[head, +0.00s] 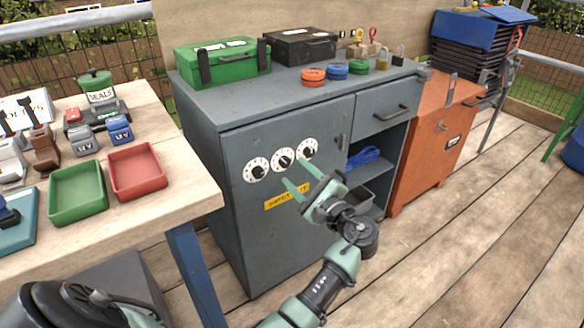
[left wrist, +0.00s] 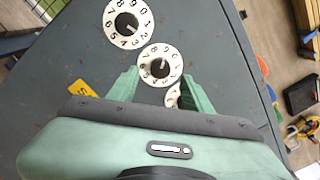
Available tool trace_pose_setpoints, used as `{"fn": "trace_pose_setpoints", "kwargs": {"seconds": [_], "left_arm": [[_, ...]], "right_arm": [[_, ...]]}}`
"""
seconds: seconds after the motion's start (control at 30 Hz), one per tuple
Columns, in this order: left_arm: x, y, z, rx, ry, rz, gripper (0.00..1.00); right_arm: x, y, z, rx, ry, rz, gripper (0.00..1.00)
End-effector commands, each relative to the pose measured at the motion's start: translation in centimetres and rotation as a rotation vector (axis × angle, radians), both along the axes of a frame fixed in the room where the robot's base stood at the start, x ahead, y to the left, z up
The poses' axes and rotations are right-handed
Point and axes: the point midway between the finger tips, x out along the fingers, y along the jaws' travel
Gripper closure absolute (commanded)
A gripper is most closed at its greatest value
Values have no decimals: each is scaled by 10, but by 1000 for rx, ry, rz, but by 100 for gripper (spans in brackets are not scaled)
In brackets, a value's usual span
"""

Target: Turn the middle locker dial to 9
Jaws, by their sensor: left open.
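Three white dials with black knobs sit in a row on the grey locker door. The middle dial (head: 282,159) is between the left dial (head: 256,168) and the right dial (head: 307,148). My left gripper (head: 299,178) is open and empty in front of the door, seemingly short of the dials. In the left wrist view the middle dial (left wrist: 160,54) shows whole, just beyond the gap between the fingertips (left wrist: 160,77). The right dial (left wrist: 172,96) is partly hidden by a finger and the gripper body. The middle knob's exact reading is too small to tell. My right gripper is out of view.
A yellow label (head: 287,196) is below the dials. A green toolbox (head: 222,65), a dark case (head: 300,47) and coloured discs sit on the locker top. An open shelf (head: 365,185) is to the right, a workbench (head: 205,196) with trays to the left.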

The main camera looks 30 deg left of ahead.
Motion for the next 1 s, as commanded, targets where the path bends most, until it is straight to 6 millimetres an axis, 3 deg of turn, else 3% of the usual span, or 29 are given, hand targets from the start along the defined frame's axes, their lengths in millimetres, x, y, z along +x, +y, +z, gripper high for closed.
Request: {"fn": "trace_pose_setpoints", "kwargs": {"seconds": [0.1,0.33,0.87,1.0], "left_arm": [[-9,-20,0,-2,2,-2,50],[-17,-38,-1,0,1,0,50],[-18,-38,-2,-6,-2,0,50],[-33,-29,-31,-127,-40,-12,50]], "right_arm": [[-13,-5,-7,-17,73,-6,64],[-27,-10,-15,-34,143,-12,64],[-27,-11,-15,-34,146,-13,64],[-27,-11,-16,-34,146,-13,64]]}}
